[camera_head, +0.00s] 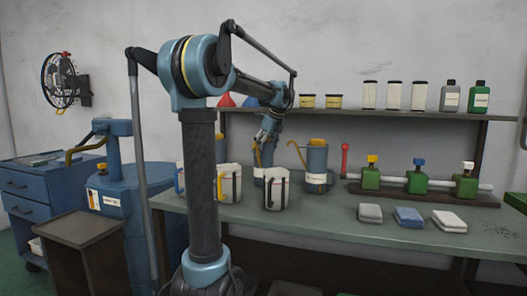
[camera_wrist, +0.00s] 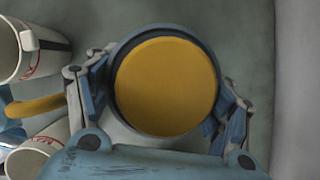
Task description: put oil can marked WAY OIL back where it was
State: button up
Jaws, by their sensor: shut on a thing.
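My gripper (camera_head: 265,141) reaches down over the bench and is shut on a blue-grey oil can (camera_head: 263,158) from above. In the wrist view the can's round yellow lid (camera_wrist: 168,86) fills the space between the two fingers, and its yellow spout (camera_wrist: 38,105) points left. The can's lower part is partly hidden behind a white jug in the head view. I cannot tell whether its base touches the bench. A second blue-grey can (camera_head: 316,164) with an orange lid and spout stands upright to its right. I cannot read WAY OIL on either label.
White jugs (camera_head: 277,190) stand in front of the held can, on the bench (camera_head: 330,212). A shelf (camera_head: 350,112) with jars and bottles runs behind, above the bench.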

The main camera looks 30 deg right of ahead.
jog(key=o, duration=2.1)
jog(key=shift+c, duration=0.2)
jog(key=v, duration=1.2)
